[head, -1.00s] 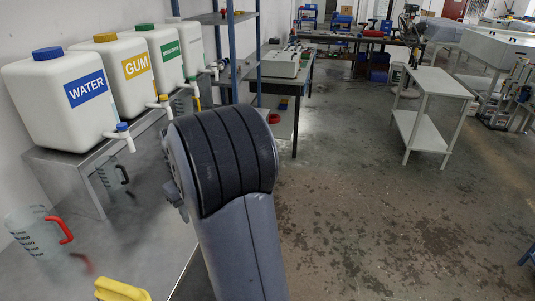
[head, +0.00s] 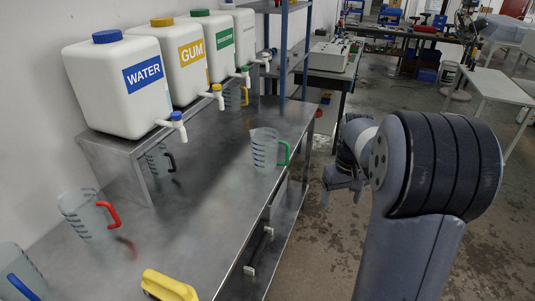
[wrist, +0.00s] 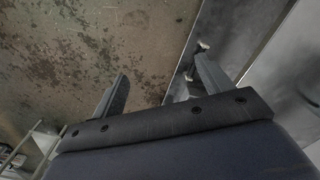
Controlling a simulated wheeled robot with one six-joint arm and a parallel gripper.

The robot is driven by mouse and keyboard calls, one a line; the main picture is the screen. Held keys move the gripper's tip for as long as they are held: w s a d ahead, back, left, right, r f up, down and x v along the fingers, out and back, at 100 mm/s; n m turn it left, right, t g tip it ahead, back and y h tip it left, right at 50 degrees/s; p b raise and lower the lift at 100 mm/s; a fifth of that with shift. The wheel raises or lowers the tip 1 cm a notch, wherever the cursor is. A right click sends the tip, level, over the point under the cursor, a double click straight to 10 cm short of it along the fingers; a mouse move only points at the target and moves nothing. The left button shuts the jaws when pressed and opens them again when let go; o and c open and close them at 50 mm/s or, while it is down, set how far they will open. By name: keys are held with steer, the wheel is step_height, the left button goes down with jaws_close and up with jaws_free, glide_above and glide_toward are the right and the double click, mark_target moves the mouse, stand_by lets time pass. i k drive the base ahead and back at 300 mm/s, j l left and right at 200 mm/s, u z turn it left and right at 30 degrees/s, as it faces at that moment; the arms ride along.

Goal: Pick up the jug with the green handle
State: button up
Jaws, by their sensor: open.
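The jug with the green handle (head: 265,149) stands upright on the steel table near its right edge in the head view. It is clear, with dark marks, and its green handle faces right. My gripper (head: 339,199) hangs off the right side of the table, to the right of the jug and apart from it. In the wrist view my gripper (wrist: 160,85) has its two fingers spread with nothing between them. The jug cannot be made out in the wrist view.
The steel table (head: 205,215) also holds a red-handled jug (head: 88,215), a blue-handled jug (head: 20,272), a black-handled jug (head: 158,160) and a yellow object (head: 168,286). White containers, including the water container (head: 120,85), stand on a raised shelf at left. Open floor lies right.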

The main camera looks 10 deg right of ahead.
mark_target(271, 153)
steer(key=i+l+u, duration=0.15)
steer(key=i+u, duration=0.2)
steer(key=i+l+u, duration=0.35)
steer(key=k+j, duration=0.1)
